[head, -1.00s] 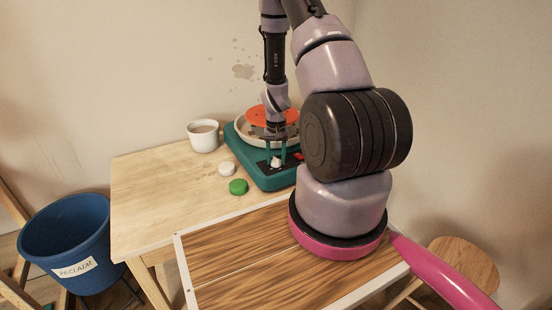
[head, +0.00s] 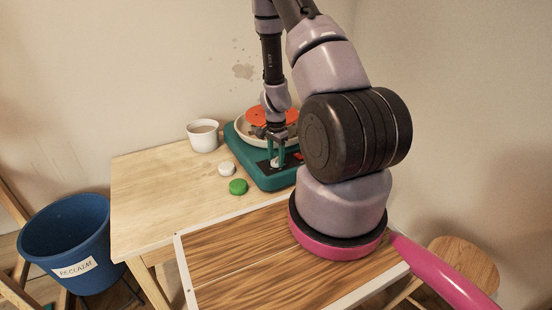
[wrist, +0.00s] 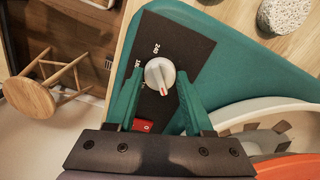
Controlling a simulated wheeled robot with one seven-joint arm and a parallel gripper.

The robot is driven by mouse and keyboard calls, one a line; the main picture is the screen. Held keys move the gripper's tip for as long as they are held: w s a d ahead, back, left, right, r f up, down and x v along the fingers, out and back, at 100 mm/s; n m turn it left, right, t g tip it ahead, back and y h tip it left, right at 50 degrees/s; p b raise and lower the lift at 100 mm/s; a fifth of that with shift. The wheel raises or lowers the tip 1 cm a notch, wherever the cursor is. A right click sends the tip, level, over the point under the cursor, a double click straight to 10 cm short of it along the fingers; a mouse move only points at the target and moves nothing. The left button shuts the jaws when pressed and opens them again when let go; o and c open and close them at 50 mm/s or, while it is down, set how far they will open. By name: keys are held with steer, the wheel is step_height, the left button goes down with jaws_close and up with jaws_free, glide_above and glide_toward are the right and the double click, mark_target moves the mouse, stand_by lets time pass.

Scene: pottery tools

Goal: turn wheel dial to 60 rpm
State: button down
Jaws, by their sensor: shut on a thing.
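The wheel dial (wrist: 160,73) is a light grey knob on a black panel (wrist: 187,40) at the corner of the teal pottery wheel base (wrist: 240,55). Its red mark points down in the wrist view, toward my gripper's palm. "240" is readable above the dial; the label to its left is partly hidden. My gripper (wrist: 160,76) has its two teal fingers on either side of the dial and is shut on it. In the head view my gripper (head: 276,153) reaches down to the dial at the front of the wheel base (head: 262,180).
A red switch (wrist: 142,125) sits on the panel beside one finger. An orange disc (head: 270,117) lies on the wheel. A white cup (head: 203,136), a white piece (head: 226,168) and a green piece (head: 238,187) stand left of the wheel. The table's left part is clear.

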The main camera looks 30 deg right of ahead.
mark_target(276, 159)
steer(key=shift+m, duration=0.7)
steer(key=shift+c, duration=1.4)
jaws_free()
step_height(276, 159, up, 11)
steer(key=shift+f, duration=0.1)
